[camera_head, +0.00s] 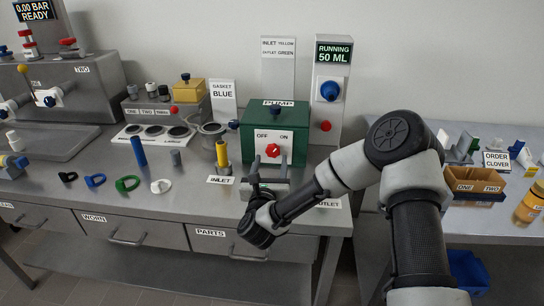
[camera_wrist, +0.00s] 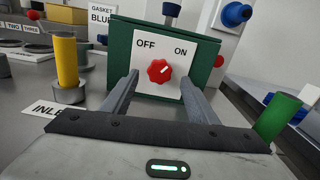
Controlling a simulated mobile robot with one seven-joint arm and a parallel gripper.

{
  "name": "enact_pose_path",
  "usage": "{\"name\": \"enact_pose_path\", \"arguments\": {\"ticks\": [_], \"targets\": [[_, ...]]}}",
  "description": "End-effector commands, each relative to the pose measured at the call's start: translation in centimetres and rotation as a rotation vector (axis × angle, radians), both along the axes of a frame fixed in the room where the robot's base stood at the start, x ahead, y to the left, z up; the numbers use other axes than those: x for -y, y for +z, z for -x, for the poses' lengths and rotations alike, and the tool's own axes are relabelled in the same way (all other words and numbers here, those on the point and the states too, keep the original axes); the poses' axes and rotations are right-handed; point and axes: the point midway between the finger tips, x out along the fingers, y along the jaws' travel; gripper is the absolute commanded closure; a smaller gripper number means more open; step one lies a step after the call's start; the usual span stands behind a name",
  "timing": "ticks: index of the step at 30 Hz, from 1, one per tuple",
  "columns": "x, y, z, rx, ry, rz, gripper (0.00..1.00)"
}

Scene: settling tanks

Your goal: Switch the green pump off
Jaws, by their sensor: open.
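The green pump (camera_head: 273,133) stands on the steel bench against the wall, with a white face plate marked OFF on the left and ON on the right. Its red knob (camera_head: 273,150) sits low on that plate. In the wrist view the red knob (camera_wrist: 159,71) has a white mark pointing up and right, toward ON. My gripper (camera_head: 268,178) is in front of the pump. In the wrist view my gripper (camera_wrist: 158,95) is open, its fingers on either side of the knob and apart from it, with nothing between them.
A yellow cylinder (camera_wrist: 66,62) stands at the INLET label, left of my gripper. A green cylinder (camera_wrist: 278,118) stands close on the right. A display panel (camera_head: 334,70) reading RUNNING 50 ML stands behind right. Coloured rings lie on the bench's left part.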

Motion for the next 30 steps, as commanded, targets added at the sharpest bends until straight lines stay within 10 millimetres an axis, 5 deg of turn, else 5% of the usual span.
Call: {"name": "enact_pose_path", "arguments": {"ticks": [9, 19, 27, 30], "targets": [[0.1, 0.0, -4.0, 0.000, 0.000, 0.001, 0.46], [0.1, -0.1, -4.3, -0.002, 0.001, 0.001, 0.46], [0.1, 0.0, -4.3, -0.001, 0.001, 0.001, 0.87], [0.1, -0.1, -4.3, -0.001, 0.001, 0.003, 0.87]]}}
